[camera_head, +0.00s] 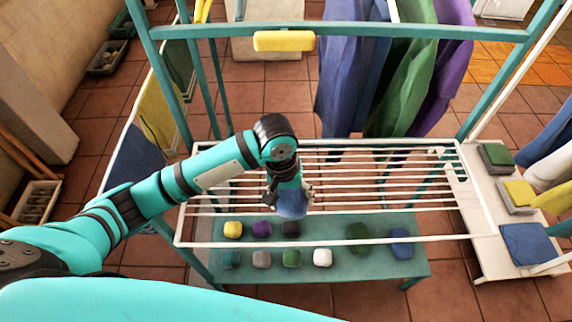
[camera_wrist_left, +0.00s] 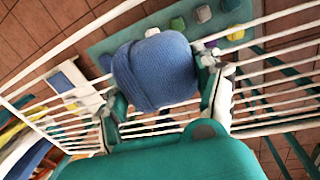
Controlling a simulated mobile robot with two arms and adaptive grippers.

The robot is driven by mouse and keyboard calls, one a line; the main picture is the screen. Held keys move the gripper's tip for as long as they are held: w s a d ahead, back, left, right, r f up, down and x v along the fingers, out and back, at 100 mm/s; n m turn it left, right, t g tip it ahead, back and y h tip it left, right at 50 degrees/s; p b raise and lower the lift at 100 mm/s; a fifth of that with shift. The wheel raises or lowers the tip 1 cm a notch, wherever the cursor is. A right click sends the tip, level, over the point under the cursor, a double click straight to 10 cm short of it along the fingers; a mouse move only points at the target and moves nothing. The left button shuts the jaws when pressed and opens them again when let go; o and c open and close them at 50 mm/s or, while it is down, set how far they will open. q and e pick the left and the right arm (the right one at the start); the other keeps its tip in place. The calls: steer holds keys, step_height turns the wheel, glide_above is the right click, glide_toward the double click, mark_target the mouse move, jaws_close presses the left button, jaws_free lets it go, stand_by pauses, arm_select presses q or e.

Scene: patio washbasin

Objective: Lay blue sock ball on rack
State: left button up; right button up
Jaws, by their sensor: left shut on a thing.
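The blue sock ball (camera_head: 292,204) is between the fingers of my left gripper (camera_head: 288,190), over the left-middle part of the white wire rack (camera_head: 400,190). In the left wrist view the blue sock ball (camera_wrist_left: 158,72) fills the space between the two fingers of the left gripper (camera_wrist_left: 165,95), which is shut on it. The rack's bars (camera_wrist_left: 270,85) run behind and beside it. I cannot tell whether the ball touches the bars. My right gripper is in neither view.
A green shelf (camera_head: 330,270) below the rack holds several coloured sock balls, among them a white one (camera_head: 322,257). Hanging cloths (camera_head: 400,80) are behind the rack. A white side bench (camera_head: 480,215) with folded cloths stands at the right. The rack's right half is bare.

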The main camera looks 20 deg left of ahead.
arm_select(q)
steer(key=w+a, duration=0.2)
steer(key=w, duration=0.1)
steer(key=w+a, duration=0.2)
steer(key=w, duration=0.1)
steer(key=w+a+f+p, duration=0.1)
steer(key=w+a, duration=0.1)
steer(key=w, duration=0.1)
steer(key=shift+w+a, duration=0.1)
steer(key=shift+w, duration=0.3)
steer(key=shift+w+a+f+p, duration=0.15)
steer(key=shift+f+p, duration=0.25)
steer(key=shift+f, duration=1.5)
steer(key=o, duration=1.1)
steer(key=shift+f, duration=0.1)
steer(key=shift+o, duration=0.3)
step_height(320, 180, up, 12)
steer(key=a, duration=0.1)
steer(key=shift+a+b, duration=0.3)
steer(key=shift+b, duration=0.05)
